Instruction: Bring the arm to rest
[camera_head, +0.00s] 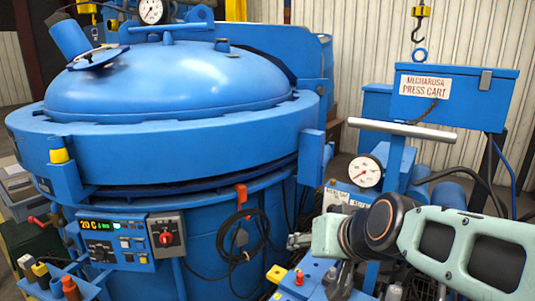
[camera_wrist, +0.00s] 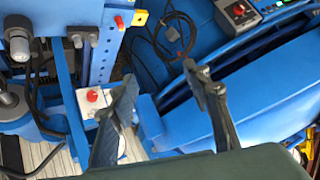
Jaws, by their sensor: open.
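My arm reaches in from the right edge of the head view, in front of the press cart. Its pale green link and dark joint end at my gripper (camera_head: 298,241), which is small and partly hidden there. In the wrist view my gripper (camera_wrist: 160,78) shows two dark fingers spread well apart with nothing between them. Beyond the fingers are blue frame parts, a black cable and a red button on a white box (camera_wrist: 92,97).
The large blue pit furnace (camera_head: 170,85) with its domed lid fills the left. Its control panel (camera_head: 115,240) reads 20 C. The press cart (camera_head: 455,95), with a gauge (camera_head: 366,171) and grey handle bar (camera_head: 402,128), stands close behind my arm. A hook (camera_head: 420,28) hangs at upper right.

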